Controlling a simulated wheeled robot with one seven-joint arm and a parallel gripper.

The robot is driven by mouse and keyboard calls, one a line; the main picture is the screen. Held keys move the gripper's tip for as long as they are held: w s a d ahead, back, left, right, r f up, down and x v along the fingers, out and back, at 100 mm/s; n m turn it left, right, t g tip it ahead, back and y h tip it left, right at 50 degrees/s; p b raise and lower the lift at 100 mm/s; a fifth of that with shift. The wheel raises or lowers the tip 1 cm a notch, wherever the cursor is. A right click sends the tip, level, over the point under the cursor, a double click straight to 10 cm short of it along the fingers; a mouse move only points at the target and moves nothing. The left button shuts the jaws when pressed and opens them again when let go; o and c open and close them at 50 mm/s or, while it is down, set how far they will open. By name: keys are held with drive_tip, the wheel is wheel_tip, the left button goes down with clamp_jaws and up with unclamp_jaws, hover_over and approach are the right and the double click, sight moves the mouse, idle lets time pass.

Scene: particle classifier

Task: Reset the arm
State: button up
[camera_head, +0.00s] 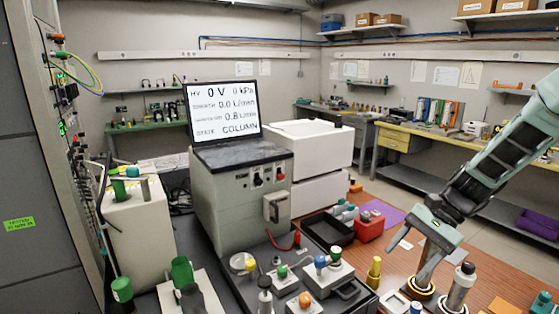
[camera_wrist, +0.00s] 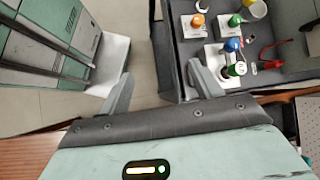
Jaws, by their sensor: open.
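My gripper (camera_head: 412,262) is on the right side of the head view, pointing down over the brown wooden bench top. In the wrist view, my gripper (camera_wrist: 160,76) has its two grey fingers spread apart with nothing between them. In the head view, one finger overlaps a dark, gold-ringed round container (camera_head: 420,293); I cannot tell whether they touch. My arm (camera_head: 505,150) comes in from the upper right, bent at the wrist.
A silver dark-capped bottle (camera_head: 459,287) and a yellow bottle (camera_head: 374,271) stand near the gripper. The apparatus with a screen (camera_head: 223,110) stands centre-left. A red container (camera_head: 369,226) is behind.

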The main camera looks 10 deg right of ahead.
drive_tip(key=s+a+r+n+h, duration=0.3)
drive_tip(key=s+a+n, duration=0.7)
drive_tip(key=s+a, duration=0.1)
drive_tip(key=s+a+r+n+t+h, duration=0.1)
drive_tip(key=s+a+r+n+h, duration=0.2)
drive_tip(key=s+a+n, duration=0.7)
drive_tip(key=shift+s+a+r+h, duration=0.25)
drive_tip(key=shift+s+a+h, duration=0.35)
drive_tip(key=shift+h, duration=0.2)
